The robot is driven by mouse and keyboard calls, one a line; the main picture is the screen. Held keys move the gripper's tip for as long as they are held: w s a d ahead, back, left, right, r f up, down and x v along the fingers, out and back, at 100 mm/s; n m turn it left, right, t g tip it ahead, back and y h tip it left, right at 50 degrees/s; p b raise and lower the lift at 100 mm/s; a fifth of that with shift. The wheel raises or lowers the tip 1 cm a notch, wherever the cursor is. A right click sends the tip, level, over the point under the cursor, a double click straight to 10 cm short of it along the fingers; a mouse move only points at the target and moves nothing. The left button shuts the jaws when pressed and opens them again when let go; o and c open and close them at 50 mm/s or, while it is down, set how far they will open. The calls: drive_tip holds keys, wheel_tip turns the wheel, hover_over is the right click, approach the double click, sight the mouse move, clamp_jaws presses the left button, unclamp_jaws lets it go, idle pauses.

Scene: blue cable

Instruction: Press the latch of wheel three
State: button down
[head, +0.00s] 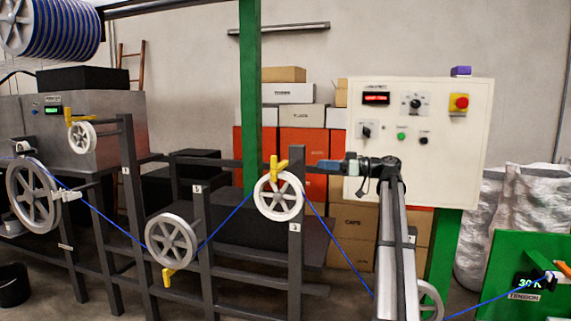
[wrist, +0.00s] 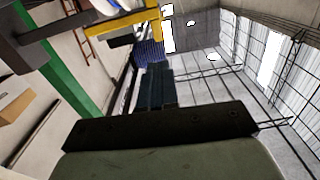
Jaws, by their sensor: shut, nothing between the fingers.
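Wheel three (head: 278,208) is a pale spoked pulley on a dark post marked 3. The blue cable (head: 236,210) runs over it. Its yellow latch (head: 274,170) stands upright at the top of the wheel. My gripper (head: 318,166) points left, at about the latch's height and just to its right in the head view. Contact cannot be told. In the wrist view my gripper (wrist: 155,80) has its dark fingers together with nothing between them. A yellow piece (wrist: 105,28), seemingly the latch, lies above and left of the fingertips there.
Other spoked wheels stand left (head: 171,240) and far left (head: 33,195), along the cable. Dark posts and rails surround them. A green post (head: 250,100) rises behind wheel three. A white control panel (head: 455,150) with knobs and a red button stands behind my arm.

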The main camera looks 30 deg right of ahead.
sight(276, 162)
idle(0.5)
drive_tip(key=x, duration=1.4)
drive_tip(key=shift+a, duration=0.1)
drive_tip(key=shift+w+a+f+m+t+h, duration=0.1)
drive_tip(key=shift+w+a+m+t+h, duration=0.1)
drive_tip(key=shift+a+t+h, duration=0.15)
drive_tip(key=shift+w+a+m+t+h, duration=0.15)
drive_tip(key=shift+a+m+t+h, duration=0.1)
drive_tip(key=shift+a+h, duration=0.15)
drive_tip(key=w+a+m+t+h, duration=0.2)
drive_tip(key=w+m+h, duration=0.2)
drive_tip(key=w, duration=0.6)
drive_tip(key=w+a+m+t+h, duration=0.2)
drive_tip(key=w+m+h, duration=0.2)
drive_tip(key=w+h, duration=0.3)
drive_tip(key=shift+w+h, duration=0.35)
drive_tip(key=shift+w, duration=1)
